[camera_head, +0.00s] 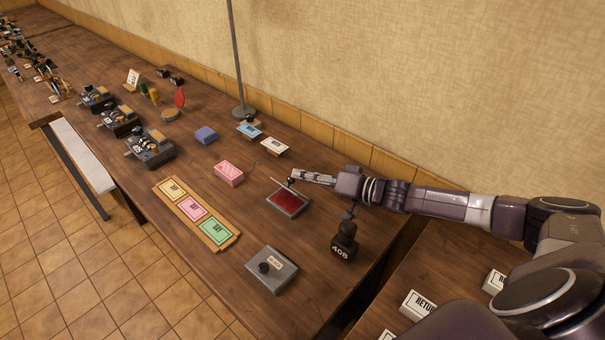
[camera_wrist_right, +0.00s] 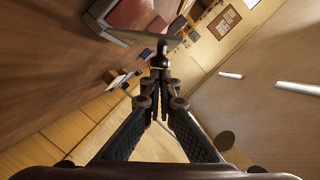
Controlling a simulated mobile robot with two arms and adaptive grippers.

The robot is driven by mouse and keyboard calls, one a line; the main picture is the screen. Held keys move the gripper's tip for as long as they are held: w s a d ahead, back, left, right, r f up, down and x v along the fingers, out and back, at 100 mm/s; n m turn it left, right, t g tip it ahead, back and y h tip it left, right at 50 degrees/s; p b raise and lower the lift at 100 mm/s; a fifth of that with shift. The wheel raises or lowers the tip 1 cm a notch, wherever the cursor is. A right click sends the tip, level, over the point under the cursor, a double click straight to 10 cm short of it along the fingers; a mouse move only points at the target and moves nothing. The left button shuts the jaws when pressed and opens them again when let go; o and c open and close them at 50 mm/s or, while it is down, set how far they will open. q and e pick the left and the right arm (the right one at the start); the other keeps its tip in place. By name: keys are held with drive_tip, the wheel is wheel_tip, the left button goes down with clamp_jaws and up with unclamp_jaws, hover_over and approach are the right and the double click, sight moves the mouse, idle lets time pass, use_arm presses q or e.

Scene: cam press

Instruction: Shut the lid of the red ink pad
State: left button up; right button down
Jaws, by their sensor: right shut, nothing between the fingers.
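The red ink pad (camera_head: 288,203) is a grey metal tin on the table with its red pad uncovered, so its lid is open. The lid seems to stand nearly edge-on at the pad's far side, partly hidden by my gripper. My right gripper (camera_head: 296,178) is shut and empty, its fingertips just above the far edge of the pad, close to the lid. In the right wrist view the fingertips (camera_wrist_right: 160,62) are together, and the red pad (camera_wrist_right: 130,14) shows at the top left. I cannot tell whether they touch the lid. My left gripper is out of view.
A closed grey tin labelled black (camera_head: 283,267) sits nearer the front edge. A dark stamp marked 408 (camera_head: 343,243) stands close to my right forearm. A pink box (camera_head: 229,174) and a wooden card tray (camera_head: 229,243) lie to the left. The wall runs behind.

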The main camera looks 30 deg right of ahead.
drive_tip(key=shift+s+a+r+n+p, duration=0.2)
drive_tip(key=shift+a+n+p, duration=0.2)
drive_tip(key=shift+a+p, duration=0.2)
drive_tip(key=shift+s+a+f, duration=0.1)
drive_tip(key=shift+a+f, duration=0.1)
drive_tip(key=shift+a, duration=0.1)
drive_tip(key=shift+f, duration=0.1)
